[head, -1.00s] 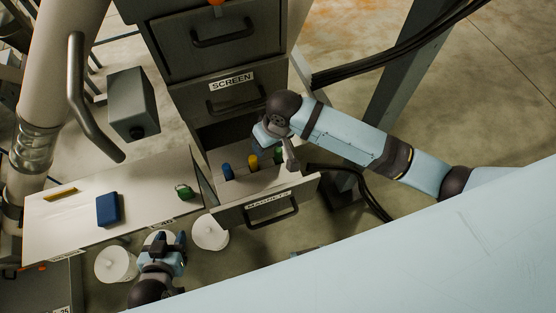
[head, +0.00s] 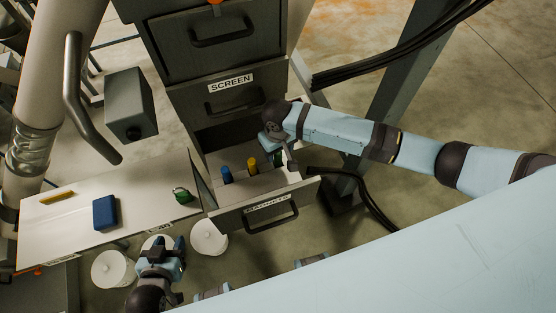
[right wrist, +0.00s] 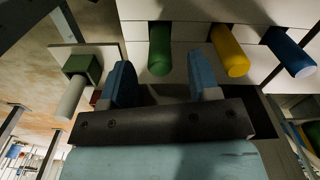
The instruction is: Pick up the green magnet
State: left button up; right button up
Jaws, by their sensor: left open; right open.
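The green magnet (right wrist: 160,48) is a green cylinder in the right wrist view, in a row with a yellow magnet (right wrist: 229,50) and a blue magnet (right wrist: 290,52). In the head view the green magnet (head: 278,158) is mostly hidden by my right arm. The row stands in the open drawer (head: 265,212) labelled MAGNETS. My right gripper (right wrist: 162,82) is open, its two blue fingers pointing towards the green magnet, with nothing visibly held between them. My left gripper (head: 166,246) is open and empty, low beside the white table.
The white table (head: 140,210) holds a blue block (head: 105,212), a yellow strip (head: 57,197) and a green padlock-like item (head: 182,195). White round containers (head: 209,237) stand below. The cabinet's SCREEN drawer (head: 232,98) is above the open one. A green block with a grey cylinder (right wrist: 75,85) is at the wrist view's left.

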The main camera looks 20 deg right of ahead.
aim_at(278, 157)
notch_tip(278, 157, down, 4)
jog(key=shift+w+f, duration=0.1)
jog(key=shift+f, duration=0.15)
jog(key=shift+c, duration=0.2)
grip_shut()
jog(key=shift+r, duration=0.2)
